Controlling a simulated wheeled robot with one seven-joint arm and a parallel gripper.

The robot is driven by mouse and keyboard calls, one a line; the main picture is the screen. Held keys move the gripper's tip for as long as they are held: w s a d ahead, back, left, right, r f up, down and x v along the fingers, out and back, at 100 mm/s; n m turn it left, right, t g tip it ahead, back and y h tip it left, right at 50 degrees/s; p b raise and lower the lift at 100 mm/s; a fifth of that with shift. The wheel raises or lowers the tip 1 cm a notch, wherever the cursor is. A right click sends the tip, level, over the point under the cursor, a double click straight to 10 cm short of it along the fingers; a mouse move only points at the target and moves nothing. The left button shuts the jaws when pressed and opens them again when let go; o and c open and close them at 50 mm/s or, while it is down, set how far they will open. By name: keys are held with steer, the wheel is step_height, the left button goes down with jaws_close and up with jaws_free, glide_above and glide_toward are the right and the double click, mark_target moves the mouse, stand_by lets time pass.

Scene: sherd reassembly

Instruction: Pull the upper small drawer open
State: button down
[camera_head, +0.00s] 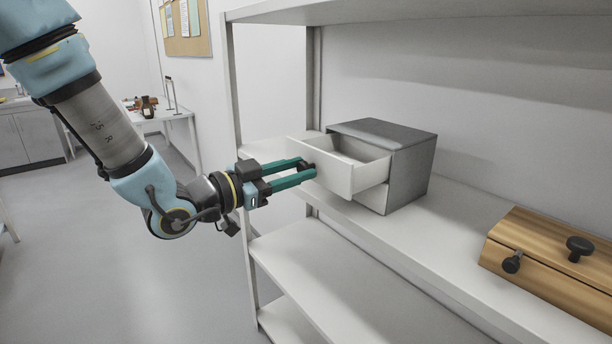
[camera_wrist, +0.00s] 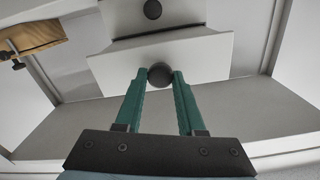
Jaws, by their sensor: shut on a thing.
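A small grey cabinet (camera_head: 411,165) stands on the white shelf. Its upper small drawer (camera_head: 336,176) is pulled well out, and its empty-looking inside shows from above. The lower drawer (camera_head: 373,199) is in the cabinet below it. My gripper (camera_head: 308,170) has green fingers and is shut on the upper drawer's dark round knob. In the wrist view, the fingertips lie on both sides of this knob (camera_wrist: 160,75), in front of the white drawer front (camera_wrist: 205,58). Another dark knob (camera_wrist: 152,9) shows on the other drawer front.
A wooden box (camera_head: 550,262) with dark knobs sits on the same shelf (camera_head: 440,240) at the right. A shelf post (camera_head: 243,200) stands close beside my gripper. A lower shelf (camera_head: 330,275) and an upper shelf (camera_head: 330,10) are bare where seen.

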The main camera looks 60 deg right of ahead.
steer(key=c, duration=0.5)
jaws_free()
steer(key=shift+a, duration=0.1)
steer(key=b+v, duration=0.2)
steer(key=v, duration=0.8)
steer(key=shift+a+b, duration=0.4)
steer(key=shift+w, duration=0.15)
